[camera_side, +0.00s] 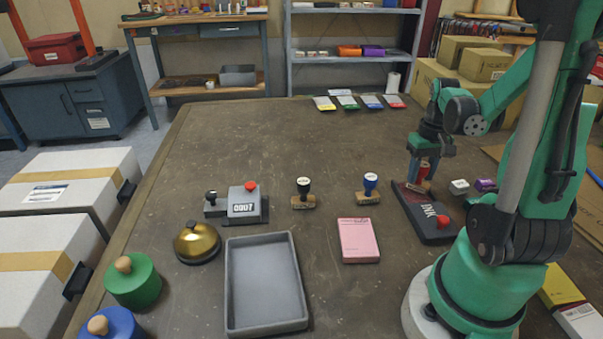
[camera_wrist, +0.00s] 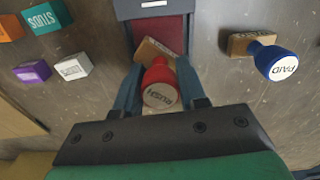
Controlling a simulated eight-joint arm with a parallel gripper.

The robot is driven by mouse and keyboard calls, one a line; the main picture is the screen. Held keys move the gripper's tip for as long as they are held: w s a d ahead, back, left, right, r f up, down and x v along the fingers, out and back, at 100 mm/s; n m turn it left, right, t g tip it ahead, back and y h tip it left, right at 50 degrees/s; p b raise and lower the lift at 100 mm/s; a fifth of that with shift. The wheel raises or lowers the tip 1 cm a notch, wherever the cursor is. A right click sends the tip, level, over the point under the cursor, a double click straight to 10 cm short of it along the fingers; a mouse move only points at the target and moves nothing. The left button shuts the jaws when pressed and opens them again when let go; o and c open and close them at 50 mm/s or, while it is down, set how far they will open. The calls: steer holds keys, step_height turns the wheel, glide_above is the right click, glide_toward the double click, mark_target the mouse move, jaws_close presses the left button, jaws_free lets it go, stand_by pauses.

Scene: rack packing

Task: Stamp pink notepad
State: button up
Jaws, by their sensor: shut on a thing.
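The pink notepad (camera_side: 358,241) lies flat on the table, right of the grey tray, and is not in the wrist view. My gripper (camera_side: 425,163) is shut on a red-handled stamp (camera_side: 422,171) with a wooden base. In the wrist view the red stamp (camera_wrist: 160,84) sits upright between the fingers, with lettering that looks like RUSH on its top. The stamp is at the far end of the dark ink pad (camera_side: 431,222); the wrist view shows the pad's red surface (camera_wrist: 161,38) beside its base. I cannot tell whether the stamp touches the pad.
A blue-handled stamp (camera_side: 370,187) and a black-handled stamp (camera_side: 303,191) stand left of the ink pad. A grey tray (camera_side: 232,280), a brass bell (camera_side: 197,243) and a counter device (camera_side: 245,205) are further left. White and purple blocks (camera_side: 485,185) lie right.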

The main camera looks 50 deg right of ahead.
steer(key=shift+f, duration=0.5)
stand_by(0.6)
stand_by(0.5)
steer(key=shift+r, duration=3.55)
steer(key=w+a+n, duration=0.3)
steer(key=a+n, duration=0.6)
steer(key=a, duration=1)
steer(key=shift+d+f, duration=0.15)
steer(key=shift+f, duration=2.7)
steer(key=shift+f, duration=0.6)
steer(key=shift+r, duration=0.1)
